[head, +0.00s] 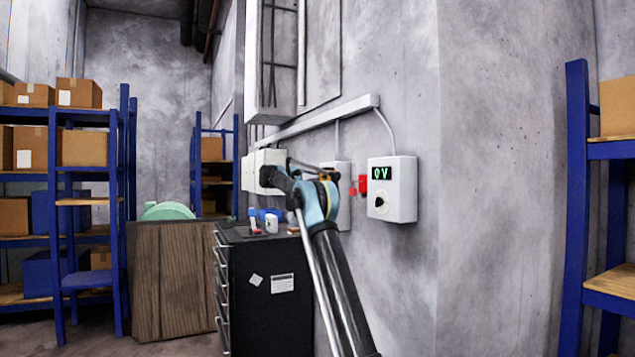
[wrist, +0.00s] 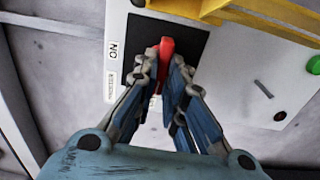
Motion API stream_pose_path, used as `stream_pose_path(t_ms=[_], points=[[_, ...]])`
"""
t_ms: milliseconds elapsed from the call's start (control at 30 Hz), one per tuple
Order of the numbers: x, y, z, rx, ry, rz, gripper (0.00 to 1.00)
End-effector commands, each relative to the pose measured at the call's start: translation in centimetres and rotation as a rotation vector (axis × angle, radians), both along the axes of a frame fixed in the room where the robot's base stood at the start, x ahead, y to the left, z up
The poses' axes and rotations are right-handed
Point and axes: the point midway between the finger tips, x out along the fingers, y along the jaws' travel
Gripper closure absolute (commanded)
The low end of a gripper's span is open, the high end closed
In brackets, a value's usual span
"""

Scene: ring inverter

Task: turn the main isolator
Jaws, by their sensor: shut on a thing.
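The main isolator's red handle (wrist: 166,48) stands on a black square plate (wrist: 190,40) on a pale panel in the wrist view. My gripper (wrist: 166,62) is shut on the red handle, one finger on each side, and the fingers hide its lower part. In the head view my gripper (head: 268,178) reaches the white box (head: 249,165) on the wall. There the arm and gripper hide the handle. A small white label (wrist: 114,48) with black letters sits left of the plate.
A yellow bar frame (wrist: 225,10) crosses above the plate. A green button (wrist: 313,65) is at right. A wall box (head: 404,205) shows 0V. A black drawer cabinet (head: 270,300) stands below my gripper. Blue shelves (head: 575,200) stand at right.

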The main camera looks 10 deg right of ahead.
Motion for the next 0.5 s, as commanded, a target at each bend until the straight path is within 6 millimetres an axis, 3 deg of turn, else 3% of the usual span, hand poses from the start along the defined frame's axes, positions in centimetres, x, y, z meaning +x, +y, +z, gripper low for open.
stream_pose_path(t_ms=[500], points=[[0.16,0.27,-0.17,-0.008,0.03,0.006,1.0]])
